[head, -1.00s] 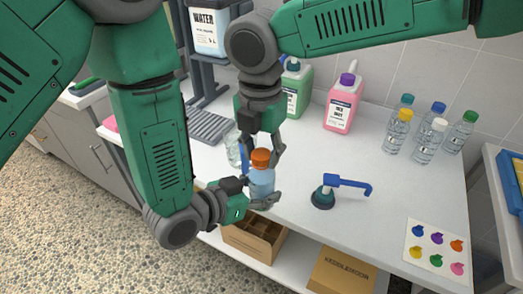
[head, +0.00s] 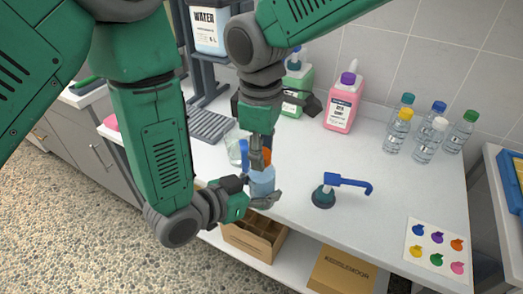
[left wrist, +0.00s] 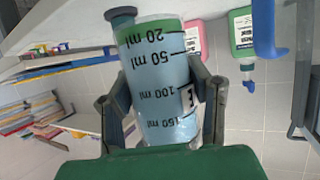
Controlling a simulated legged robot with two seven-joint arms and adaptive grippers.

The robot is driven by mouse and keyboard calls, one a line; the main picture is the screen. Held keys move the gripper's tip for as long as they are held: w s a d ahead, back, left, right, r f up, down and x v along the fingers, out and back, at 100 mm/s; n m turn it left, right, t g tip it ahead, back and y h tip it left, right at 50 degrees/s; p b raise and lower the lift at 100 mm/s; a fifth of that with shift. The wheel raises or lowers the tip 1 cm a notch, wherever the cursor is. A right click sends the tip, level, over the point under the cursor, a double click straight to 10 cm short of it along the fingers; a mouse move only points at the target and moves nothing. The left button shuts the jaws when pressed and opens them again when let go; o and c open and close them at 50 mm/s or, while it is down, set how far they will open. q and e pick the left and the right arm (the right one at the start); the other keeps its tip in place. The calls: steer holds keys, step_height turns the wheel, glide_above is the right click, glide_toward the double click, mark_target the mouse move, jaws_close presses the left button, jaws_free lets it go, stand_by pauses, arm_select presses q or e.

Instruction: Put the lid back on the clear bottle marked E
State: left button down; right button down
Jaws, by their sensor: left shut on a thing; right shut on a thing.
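The clear bottle marked E (head: 262,181) holds pale blue liquid and stands upright over the counter's front part. My left gripper (head: 258,198) is shut around its body from the front. In the left wrist view, the bottle (left wrist: 160,85) appears upside down between my left fingers (left wrist: 160,110), with ml marks and part of an E label. The orange lid (head: 266,156) is at the bottle's mouth, largely hidden by my right gripper (head: 260,156), which is shut on it from above. I cannot tell how tightly the lid sits.
A clear vessel (head: 235,146) stands just behind the bottle. Several capped bottles (head: 424,148) stand at the back right, beyond a colour card (head: 436,245). Green (head: 297,85) and pink (head: 342,103) jugs stand behind.

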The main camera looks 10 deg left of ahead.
steer(key=c, duration=1.1)
jaws_free()
steer(key=shift+a, duration=0.1)
steer(key=shift+r, duration=2.35)
steer(key=shift+c, duration=0.5)
steer(key=shift+s+a+r+n, duration=0.25)
steer(key=shift+s+n, duration=0.15)
steer(key=shift+n, duration=0.7)
steer(key=shift+r+n, duration=0.35)
steer(key=shift+n, duration=0.45)
steer(key=shift+r+n, duration=0.4)
steer(key=shift+n, duration=0.4)
steer(key=shift+w+d+r+n, duration=0.3)
steer(key=shift+w+r+n, duration=0.1)
steer(key=shift+r+n, duration=0.4)
